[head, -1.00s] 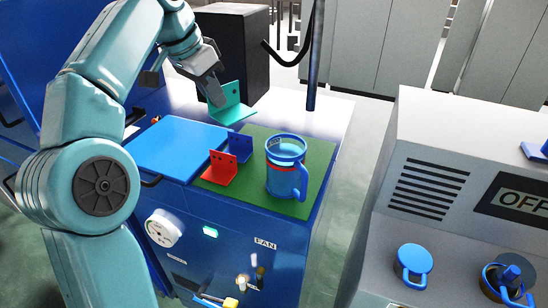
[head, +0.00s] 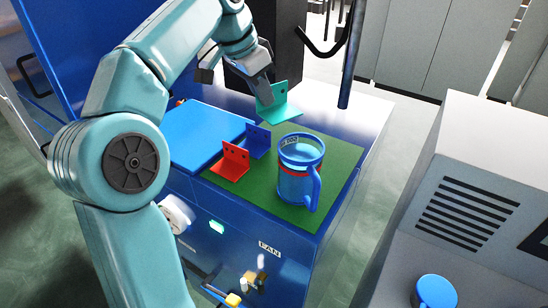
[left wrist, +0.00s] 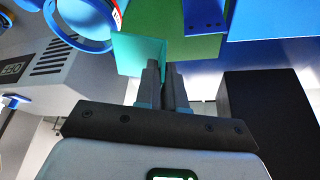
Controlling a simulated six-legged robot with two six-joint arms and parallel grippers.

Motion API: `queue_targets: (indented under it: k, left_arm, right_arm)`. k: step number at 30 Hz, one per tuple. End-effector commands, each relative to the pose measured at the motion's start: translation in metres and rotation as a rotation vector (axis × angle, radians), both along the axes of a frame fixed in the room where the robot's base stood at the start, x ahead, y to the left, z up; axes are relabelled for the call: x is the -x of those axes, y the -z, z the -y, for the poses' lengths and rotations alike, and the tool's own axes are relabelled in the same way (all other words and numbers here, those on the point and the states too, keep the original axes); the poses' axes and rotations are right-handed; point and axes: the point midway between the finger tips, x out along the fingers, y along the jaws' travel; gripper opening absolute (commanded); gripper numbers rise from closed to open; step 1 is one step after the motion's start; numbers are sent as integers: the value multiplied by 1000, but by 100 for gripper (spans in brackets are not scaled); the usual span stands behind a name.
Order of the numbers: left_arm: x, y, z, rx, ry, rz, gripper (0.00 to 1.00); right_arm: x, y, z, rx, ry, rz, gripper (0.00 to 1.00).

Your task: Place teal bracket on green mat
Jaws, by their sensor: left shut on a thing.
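The teal bracket (head: 281,108) is an L-shaped plate with small holes. My left gripper (head: 264,98) is shut on its upright flange and holds it at the far edge of the green mat. In the left wrist view the teal bracket (left wrist: 140,52) shows at the tips of my left gripper (left wrist: 165,70). The green mat (head: 327,155) lies on the blue cabinet top; whether the bracket touches it I cannot tell. My right gripper is not in view.
On the mat stand a blue mug (head: 297,180) with a red band, a red bracket (head: 232,162) and a blue bracket (head: 258,142). A blue plate (head: 205,135) lies left of the mat. A black box (head: 277,45) stands behind. A grey machine (head: 480,170) is at right.

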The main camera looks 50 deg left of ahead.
Motion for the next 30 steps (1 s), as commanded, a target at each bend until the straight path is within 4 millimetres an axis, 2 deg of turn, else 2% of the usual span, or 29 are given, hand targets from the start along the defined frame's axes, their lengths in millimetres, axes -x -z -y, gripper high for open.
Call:
queue_targets:
  k: [1, 3, 10, 16, 22, 30]
  left_arm:
    - [2, 22, 1, 2, 0, -3, 0]
    - [2, 42, 1, 2, -1, -2, 0]
    - [1, 97, 1, 2, -1, -1, 0]
    - [-1, 117, 2, 3, -1, -1, 0]
    - [-3, 147, 2, 3, 0, -1, 0]
    - [-4, 151, 2, 1, 0, 1, 0]
  right_arm:
    - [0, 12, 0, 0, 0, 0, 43]
    - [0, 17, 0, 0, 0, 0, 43]
    - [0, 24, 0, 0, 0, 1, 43]
    - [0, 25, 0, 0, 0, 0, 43]
    - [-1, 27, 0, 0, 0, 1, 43]
    - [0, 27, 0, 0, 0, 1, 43]
